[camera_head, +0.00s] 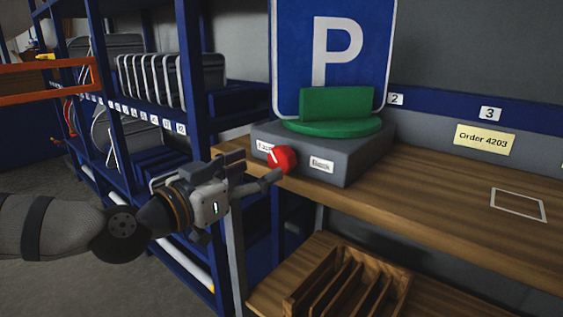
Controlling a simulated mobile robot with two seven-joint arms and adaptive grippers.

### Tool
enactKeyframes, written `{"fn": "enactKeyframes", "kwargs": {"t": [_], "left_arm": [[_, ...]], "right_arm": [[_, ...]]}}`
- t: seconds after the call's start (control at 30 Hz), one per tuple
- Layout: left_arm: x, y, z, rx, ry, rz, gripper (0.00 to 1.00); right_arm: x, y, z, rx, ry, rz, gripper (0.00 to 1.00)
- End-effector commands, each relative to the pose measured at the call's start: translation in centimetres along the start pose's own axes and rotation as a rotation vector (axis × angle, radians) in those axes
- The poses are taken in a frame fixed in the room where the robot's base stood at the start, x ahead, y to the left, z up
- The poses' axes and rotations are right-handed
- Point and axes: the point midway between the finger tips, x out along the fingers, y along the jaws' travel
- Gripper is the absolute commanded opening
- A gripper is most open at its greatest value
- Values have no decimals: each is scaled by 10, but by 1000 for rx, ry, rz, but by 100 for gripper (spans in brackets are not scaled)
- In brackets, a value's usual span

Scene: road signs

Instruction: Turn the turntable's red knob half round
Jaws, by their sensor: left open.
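The turntable is a grey box (350,170) on the wooden bench, with a green round plate (325,128) and a green block (337,104) on top. A blue sign with a white P (300,60) stands upright at the green block. The red knob (282,159) is on the box's front face, between a partly covered label (264,146) and a label reading "Back" (321,165). A pale pointer mark on the knob tilts to the upper left. My left gripper (262,172) is open, its fingers just left of and close to the knob. Contact is unclear. My right gripper is out of view.
The bench (430,205) is clear to the right, with a white outlined rectangle (518,204). A yellow "Order 4203" note (485,139) is on the back wall. A slotted wooden crate (345,285) sits below. Blue shelving (195,90) with signs stands left.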

Motion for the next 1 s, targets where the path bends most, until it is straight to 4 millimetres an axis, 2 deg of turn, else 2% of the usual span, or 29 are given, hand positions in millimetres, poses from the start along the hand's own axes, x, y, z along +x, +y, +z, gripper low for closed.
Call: {"fn": "enactKeyframes", "kwargs": {"t": [0.1, 0.3, 0.43, 0.67, 0.87, 0.9, 1.0], "left_arm": [[32, 2, 3, -4, -3, 2, 63], [68, 1, 3, -4, -4, 1, 63], [78, 1, 2, -5, -4, 2, 63], [79, 1, 2, -5, -4, 2, 63], [78, 1, 2, -5, -4, 2, 20], [78, 1, 2, -5, -4, 2, 16], [78, 1, 2, -10, -4, 2, 16]], "right_arm": [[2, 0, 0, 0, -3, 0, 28], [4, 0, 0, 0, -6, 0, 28], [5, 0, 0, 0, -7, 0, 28], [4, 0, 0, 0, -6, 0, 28], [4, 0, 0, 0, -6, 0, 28], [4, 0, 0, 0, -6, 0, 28], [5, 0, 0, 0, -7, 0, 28]]}}
